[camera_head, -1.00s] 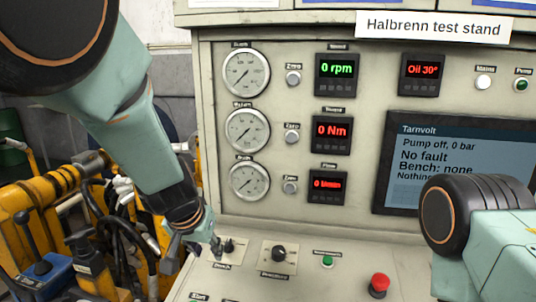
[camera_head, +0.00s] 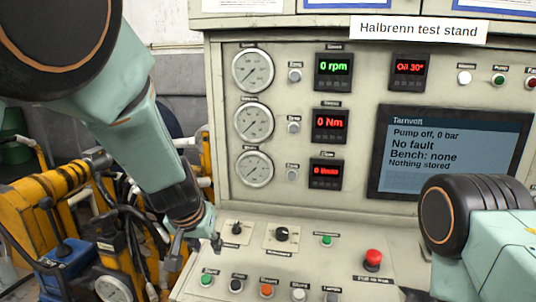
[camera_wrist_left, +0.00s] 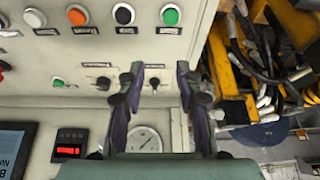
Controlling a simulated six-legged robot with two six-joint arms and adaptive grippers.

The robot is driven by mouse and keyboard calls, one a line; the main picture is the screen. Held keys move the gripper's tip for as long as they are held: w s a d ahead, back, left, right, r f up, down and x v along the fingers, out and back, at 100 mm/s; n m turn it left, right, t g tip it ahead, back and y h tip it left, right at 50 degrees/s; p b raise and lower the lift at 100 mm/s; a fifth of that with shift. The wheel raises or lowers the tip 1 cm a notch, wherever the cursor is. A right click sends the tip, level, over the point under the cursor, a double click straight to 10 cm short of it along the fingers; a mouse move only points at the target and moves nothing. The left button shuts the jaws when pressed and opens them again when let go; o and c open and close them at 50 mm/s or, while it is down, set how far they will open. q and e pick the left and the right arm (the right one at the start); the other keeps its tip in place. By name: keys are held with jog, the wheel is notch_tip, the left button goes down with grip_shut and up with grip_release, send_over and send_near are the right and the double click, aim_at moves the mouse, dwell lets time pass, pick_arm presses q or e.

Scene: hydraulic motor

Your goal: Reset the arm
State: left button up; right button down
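My left arm comes in from the left. Its gripper (camera_head: 197,246) is low at the left edge of the console of the test stand (camera_head: 222,120). In the left wrist view the two dark fingers (camera_wrist_left: 158,76) are apart, with nothing held. A small black selector knob (camera_head: 236,228) is just right of the fingertips in the head view. In the wrist view this knob (camera_wrist_left: 154,82) shows between the fingers; whether they touch it I cannot tell. Part of my right arm (camera_head: 500,235) shows at lower right; its gripper is out of the frames.
A larger black knob (camera_head: 282,234), a green button (camera_head: 326,240) and a red mushroom button (camera_head: 372,257) are on the console, with several buttons along its front. The screen (camera_head: 450,155) reads "No fault". Yellow machinery with hoses (camera_head: 65,195) crowds the left.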

pick_arm(q)
jog(key=s+a+f+b, duration=0.1)
jog(key=a+f, duration=0.1)
jog(key=f, duration=0.1)
jog(key=s+a+f+n+y+b, duration=0.1)
jog(key=a+f, duration=0.2)
jog(key=f, duration=0.1)
jog(key=s+a+f+t+y+b, duration=0.1)
jog(key=s+a+f, duration=0.1)
jog(key=f, duration=0.1)
jog(key=shift+a+f+n, duration=0.15)
jog(key=shift+a+n, duration=0.15)
jog(key=s+a+f+g+h+b, duration=0.1)
jog(key=s+f+g+b, duration=0.5)
jog(key=s+f, duration=2.6)
jog(key=s+b, duration=0.2)
jog(key=b, duration=0.5)
jog(key=shift+s+a+f, duration=0.15)
jog(key=shift+s+a, duration=0.2)
jog(key=shift+s, duration=0.05)
jog(key=shift+a, duration=0.1)
